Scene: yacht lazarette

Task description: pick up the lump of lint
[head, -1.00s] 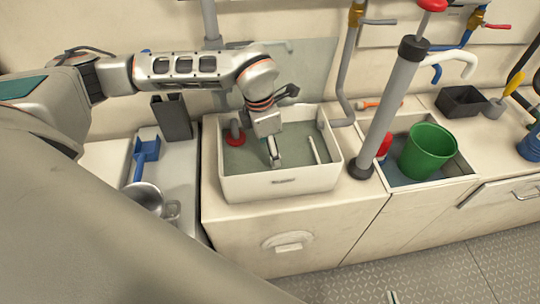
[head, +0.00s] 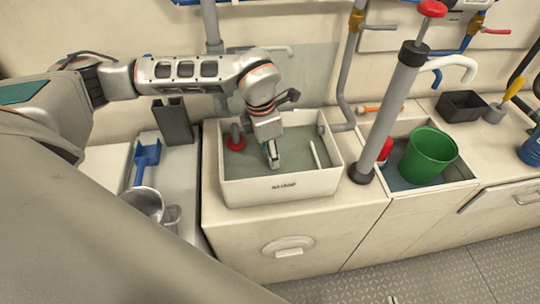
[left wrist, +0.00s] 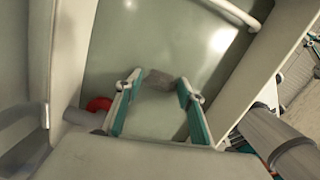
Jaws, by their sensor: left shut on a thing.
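The lump of lint (left wrist: 183,74) is a small grey tuft at the fingertips of my left gripper in the left wrist view. My left gripper (left wrist: 162,84) is shut on it, with a teal-lined finger on either side. In the head view my left gripper (head: 274,163) points down into the white sink (head: 285,188), near the middle of its grey-green bottom. The lint cannot be made out there. Only a small tip that seems to be my right gripper (head: 392,299) shows at the bottom edge, and its jaws cannot be judged.
A red fitting on a pipe (head: 236,142) stands in the sink's left part, and a white rod (head: 315,153) at the right. A tall grey pump (head: 393,105) rises beside the sink. A green bucket (head: 428,155) sits in the right basin. A metal mug (head: 143,203) stands left.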

